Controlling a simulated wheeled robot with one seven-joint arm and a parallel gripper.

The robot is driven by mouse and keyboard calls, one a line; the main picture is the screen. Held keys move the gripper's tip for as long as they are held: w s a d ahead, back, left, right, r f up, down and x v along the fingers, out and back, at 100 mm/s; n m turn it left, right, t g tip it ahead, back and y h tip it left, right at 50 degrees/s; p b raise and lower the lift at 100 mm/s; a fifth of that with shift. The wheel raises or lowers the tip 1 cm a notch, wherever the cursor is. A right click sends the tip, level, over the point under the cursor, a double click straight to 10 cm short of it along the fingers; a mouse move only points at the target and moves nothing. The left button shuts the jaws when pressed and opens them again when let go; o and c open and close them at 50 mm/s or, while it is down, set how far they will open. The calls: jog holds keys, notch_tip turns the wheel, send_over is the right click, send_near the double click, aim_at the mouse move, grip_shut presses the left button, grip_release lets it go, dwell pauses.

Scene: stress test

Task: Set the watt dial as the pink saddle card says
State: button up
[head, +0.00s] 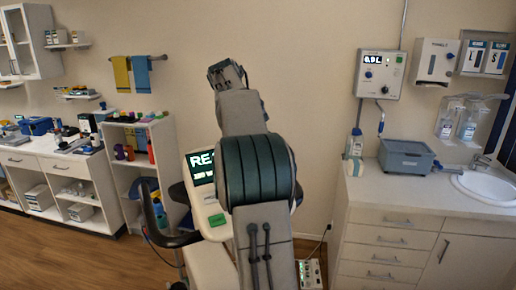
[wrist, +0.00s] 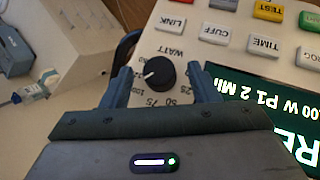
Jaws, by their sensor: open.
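The black watt dial (wrist: 160,73) is on the pale console panel (wrist: 138,62) in the wrist view, which shows the panel upside down. Its white pointer mark points to the picture's left. Numbers including 25, 50, 75 and 100 ring it, and the word WATT is printed beside it. My gripper (wrist: 160,69) is open, with one finger on each side of the dial in the picture. I see gaps between the fingers and the dial, but cannot tell the depth. In the head view my arm hides part of the console (head: 216,222). I see no pink saddle card.
Buttons such as LINK (wrist: 171,22), CUFF (wrist: 213,34) and TIME (wrist: 265,46) sit near the dial. The console's lit green screen (wrist: 262,100) is beside the right finger. A sink counter (head: 400,190) stands right and a shelf unit (head: 130,165) left in the head view.

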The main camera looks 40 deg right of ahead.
jog(key=shift+r, duration=0.1)
jog(key=shift+v, duration=3.65)
